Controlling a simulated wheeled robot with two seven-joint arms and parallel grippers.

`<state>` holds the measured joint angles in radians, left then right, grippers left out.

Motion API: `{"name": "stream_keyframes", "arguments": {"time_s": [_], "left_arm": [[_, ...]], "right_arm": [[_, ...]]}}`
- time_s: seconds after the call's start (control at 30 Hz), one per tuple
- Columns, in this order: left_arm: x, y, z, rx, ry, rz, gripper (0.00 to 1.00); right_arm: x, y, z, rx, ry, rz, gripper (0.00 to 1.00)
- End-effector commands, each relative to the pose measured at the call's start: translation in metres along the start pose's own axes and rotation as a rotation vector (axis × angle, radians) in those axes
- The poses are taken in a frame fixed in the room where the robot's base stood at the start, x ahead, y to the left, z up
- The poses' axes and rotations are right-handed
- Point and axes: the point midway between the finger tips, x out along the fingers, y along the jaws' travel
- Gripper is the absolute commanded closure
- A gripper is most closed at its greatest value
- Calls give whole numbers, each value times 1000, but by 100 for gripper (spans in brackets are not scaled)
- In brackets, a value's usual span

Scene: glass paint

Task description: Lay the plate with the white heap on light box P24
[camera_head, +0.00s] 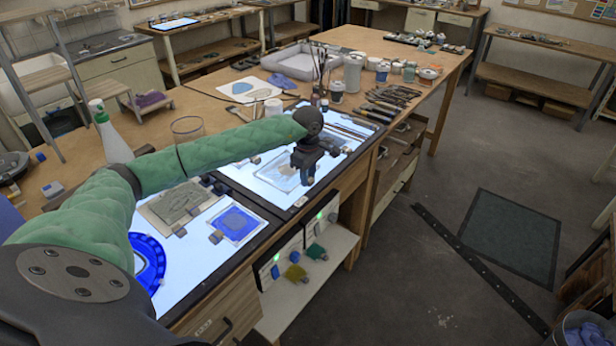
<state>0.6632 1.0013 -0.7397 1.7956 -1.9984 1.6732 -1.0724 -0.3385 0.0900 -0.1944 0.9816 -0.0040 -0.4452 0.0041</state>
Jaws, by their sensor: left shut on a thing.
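My left gripper (308,176) hangs over the far light box (240,176), pointing down. It is shut at the right part of a clear, pale plate (272,180) with a small greyish-white heap (289,170) on it. The plate appears flat at or just above the lit surface; I cannot tell whether it touches. The gripper hides part of the plate. The near light box (190,268) holds a square plate with blue paint (235,224) and a beige plate with a grey patch (178,204). I cannot read the label P24 on either box. My right gripper is out of view.
A round blue piece (147,262) lies on the near box, partly behind my arm. A spray bottle (112,140) and a glass jar (187,128) stand on the table's left. Jars (352,74), brushes and tools (390,97) crowd the table beyond the far box.

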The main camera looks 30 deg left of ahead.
Motion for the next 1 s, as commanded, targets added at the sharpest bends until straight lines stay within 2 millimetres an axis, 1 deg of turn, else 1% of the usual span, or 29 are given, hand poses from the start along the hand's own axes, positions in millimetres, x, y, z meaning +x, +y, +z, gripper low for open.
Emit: {"name": "stream_keyframes", "arguments": {"time_s": [0.87,0.9,1.0], "left_arm": [[-2,0,0,0,0,1,100],[-2,0,0,0,0,1,69],[-2,0,0,0,0,0,51]], "right_arm": [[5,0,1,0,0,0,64],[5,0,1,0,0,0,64],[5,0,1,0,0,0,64]]}}
